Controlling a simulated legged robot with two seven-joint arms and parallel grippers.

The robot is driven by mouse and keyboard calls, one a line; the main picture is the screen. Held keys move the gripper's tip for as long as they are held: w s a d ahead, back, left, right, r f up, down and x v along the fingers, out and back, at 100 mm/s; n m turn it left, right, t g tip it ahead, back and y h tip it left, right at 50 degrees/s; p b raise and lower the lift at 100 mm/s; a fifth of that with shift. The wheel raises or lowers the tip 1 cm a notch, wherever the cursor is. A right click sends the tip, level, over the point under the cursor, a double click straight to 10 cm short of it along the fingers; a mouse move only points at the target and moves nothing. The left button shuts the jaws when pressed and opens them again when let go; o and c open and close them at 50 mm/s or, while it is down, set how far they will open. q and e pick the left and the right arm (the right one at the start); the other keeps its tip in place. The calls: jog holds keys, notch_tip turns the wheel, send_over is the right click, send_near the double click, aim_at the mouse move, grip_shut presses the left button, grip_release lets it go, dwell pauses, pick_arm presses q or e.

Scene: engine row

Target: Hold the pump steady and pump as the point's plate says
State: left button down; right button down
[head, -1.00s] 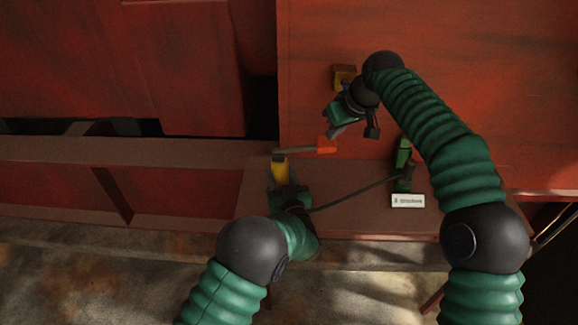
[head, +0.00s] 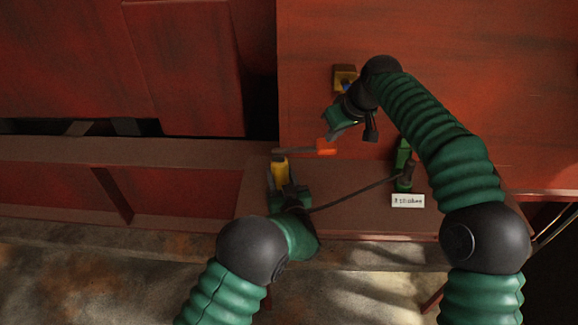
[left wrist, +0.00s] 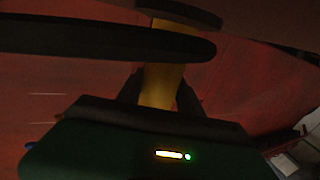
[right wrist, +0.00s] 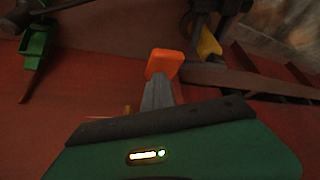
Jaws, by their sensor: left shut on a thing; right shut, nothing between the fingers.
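The pump has a yellow body (head: 280,170) on the brown ledge, and it also shows in the left wrist view (left wrist: 161,85). My left gripper (head: 283,190) is shut on that body. A grey lever with an orange grip (head: 327,147) points right from the pump's top; the orange grip also shows in the right wrist view (right wrist: 165,64). My right gripper (head: 332,136) is shut and empty, its fingertips at the orange grip; I cannot tell whether they touch. A white plate (head: 408,201) with small dark writing, too small to read surely, sits right of the pump.
A dark hose (head: 350,195) runs from the pump to a dark fitting by a green piece (head: 402,155) on the right. A brass-coloured block (head: 344,75) is on the red panel behind my right gripper. The brown ledge (head: 370,220) is clear in front of the hose.

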aim_at(333, 144)
jog(key=shift+r, duration=0.4)
jog(key=shift+d+f, duration=0.1)
jog(key=shift+f, duration=1.9)
jog(key=shift+r, duration=1.95)
pick_arm(q)
jog(key=c, duration=0.7)
grip_release()
